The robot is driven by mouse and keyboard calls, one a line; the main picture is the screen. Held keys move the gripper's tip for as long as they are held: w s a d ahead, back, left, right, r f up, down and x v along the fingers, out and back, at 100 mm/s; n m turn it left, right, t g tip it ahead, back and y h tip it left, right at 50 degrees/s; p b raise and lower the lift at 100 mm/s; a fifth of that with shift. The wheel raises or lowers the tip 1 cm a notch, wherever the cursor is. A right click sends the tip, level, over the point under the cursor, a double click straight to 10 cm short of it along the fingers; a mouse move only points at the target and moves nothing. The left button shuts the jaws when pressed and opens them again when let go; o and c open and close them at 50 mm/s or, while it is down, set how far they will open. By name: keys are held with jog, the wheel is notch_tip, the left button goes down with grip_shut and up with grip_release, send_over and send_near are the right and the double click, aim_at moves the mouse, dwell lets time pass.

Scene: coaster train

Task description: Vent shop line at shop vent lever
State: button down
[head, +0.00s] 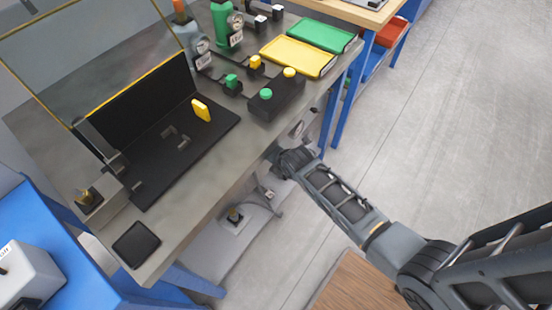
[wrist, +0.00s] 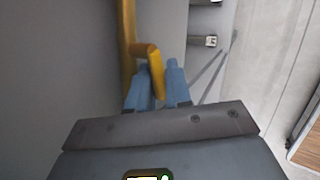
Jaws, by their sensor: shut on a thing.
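In the wrist view, a yellow lever (wrist: 151,62) bends down from beside a yellow upright pipe (wrist: 127,30). My gripper (wrist: 160,72) has its two blue fingers on either side of the lever's lower end and is shut on it. I cannot read any label on the lever, so the frames do not confirm that it is the shop vent lever. In the head view my arm reaches down to the bench's front edge. My fingers and the lever are hidden there.
The grey bench (head: 215,185) holds a black fixture (head: 165,130) with a yellow part, a black button box (head: 277,98), gauges, and a yellow tray (head: 298,56) and green tray (head: 320,35). A blue cabinet (head: 40,225) stands at left. Open floor (head: 450,110) lies to the right.

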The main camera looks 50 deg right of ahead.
jog(key=shift+s+d+r+m+y, duration=0.1)
jog(key=shift+r+m+y, duration=0.1)
jog(key=shift+y, duration=0.3)
jog(key=shift+r+m+y, duration=0.1)
jog(key=shift+m+y, duration=0.1)
jog(key=shift+y, duration=0.3)
jog(key=shift+r, duration=0.1)
